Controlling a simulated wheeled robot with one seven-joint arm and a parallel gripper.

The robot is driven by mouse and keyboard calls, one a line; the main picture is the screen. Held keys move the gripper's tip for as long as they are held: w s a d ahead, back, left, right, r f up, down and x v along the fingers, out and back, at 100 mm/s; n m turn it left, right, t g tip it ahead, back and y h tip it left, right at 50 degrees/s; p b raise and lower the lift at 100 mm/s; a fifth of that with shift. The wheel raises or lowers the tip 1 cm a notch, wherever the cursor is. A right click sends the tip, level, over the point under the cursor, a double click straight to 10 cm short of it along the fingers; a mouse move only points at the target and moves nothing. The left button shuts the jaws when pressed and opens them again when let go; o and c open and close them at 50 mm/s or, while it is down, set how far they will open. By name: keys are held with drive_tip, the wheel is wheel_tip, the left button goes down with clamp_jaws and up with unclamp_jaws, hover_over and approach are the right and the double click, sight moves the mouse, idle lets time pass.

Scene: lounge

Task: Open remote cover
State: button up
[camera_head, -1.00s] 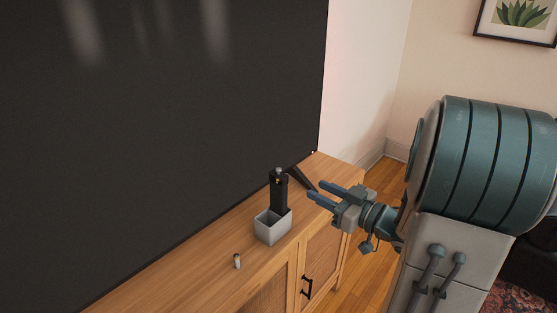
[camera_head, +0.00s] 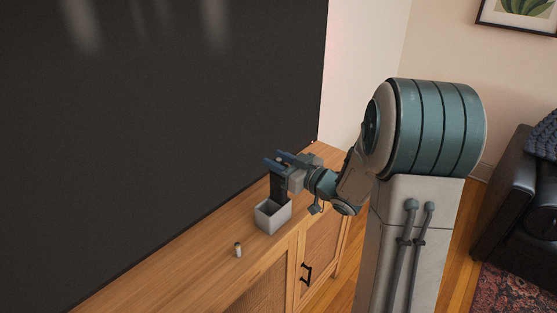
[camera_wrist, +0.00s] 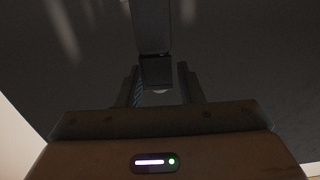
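The black remote (camera_head: 277,188) stands upright in a small grey box (camera_head: 265,221) on the wooden cabinet. In the wrist view the remote (camera_wrist: 151,28) comes in from the top edge, with a dark block-like end and a small pale spot at its tip. My gripper (camera_head: 279,159) is at the remote's upper end in the head view. In the wrist view my gripper (camera_wrist: 161,88) has its fingers apart, one on each side of the remote's end, with gaps showing. The cover is too dark to make out. My gripper partly hides the remote's top in the head view.
A small battery-like cylinder (camera_head: 238,250) stands on the cabinet (camera_head: 190,270), left of the box. The large dark television screen (camera_head: 170,110) rises close behind the remote and my gripper. The cabinet top left of the cylinder is clear.

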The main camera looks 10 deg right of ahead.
clamp_jaws()
drive_tip(key=w+d+f+m+p, duration=0.3)
drive_tip(key=d+m+p, duration=0.1)
drive_tip(key=m+p, duration=1.2)
drive_tip(key=shift+m, duration=2.1)
drive_tip(key=shift+d+f, duration=0.1)
drive_tip(key=shift+f, duration=0.1)
